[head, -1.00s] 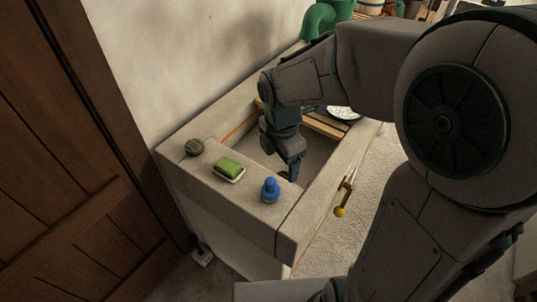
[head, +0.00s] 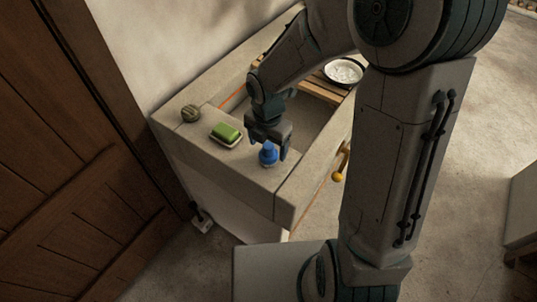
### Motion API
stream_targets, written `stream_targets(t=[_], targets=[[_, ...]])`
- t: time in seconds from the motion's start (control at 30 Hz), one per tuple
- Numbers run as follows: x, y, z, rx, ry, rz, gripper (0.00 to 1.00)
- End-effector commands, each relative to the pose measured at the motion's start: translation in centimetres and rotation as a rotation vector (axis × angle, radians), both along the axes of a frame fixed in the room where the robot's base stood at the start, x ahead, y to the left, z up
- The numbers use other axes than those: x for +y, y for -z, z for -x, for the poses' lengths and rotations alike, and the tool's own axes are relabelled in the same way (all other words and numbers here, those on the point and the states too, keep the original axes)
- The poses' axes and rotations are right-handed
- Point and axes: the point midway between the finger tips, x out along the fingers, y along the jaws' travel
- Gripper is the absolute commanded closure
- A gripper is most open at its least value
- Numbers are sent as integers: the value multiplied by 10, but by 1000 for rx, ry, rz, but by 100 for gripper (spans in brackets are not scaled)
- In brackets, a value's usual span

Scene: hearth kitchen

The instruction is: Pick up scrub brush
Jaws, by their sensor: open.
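A small blue object with a rounded knob, which looks like the scrub brush (head: 268,157), stands on the near stone ledge of the sink. My gripper (head: 267,147) is right over it, pointing down and open. Its fingers show to the left and right of the knob. I cannot tell whether they touch it. The top of the knob is partly hidden by my gripper.
A green soap bar (head: 226,132) on a pale dish and a round dark olive scrubber (head: 191,114) lie left on the ledge. The sink basin is behind, with a wooden rack and a white-filled pan (head: 343,71). A yellow-knobbed handle (head: 337,177) juts out at the front.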

Motion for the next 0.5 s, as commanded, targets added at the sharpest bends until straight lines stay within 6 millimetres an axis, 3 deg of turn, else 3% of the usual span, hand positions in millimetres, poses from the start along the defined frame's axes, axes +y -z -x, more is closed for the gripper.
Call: stream_targets(t=[0.3,0.5], targets=[[-2,42,-5,4,-1,0,24],[-2,48,-6,0,0,0,24]])
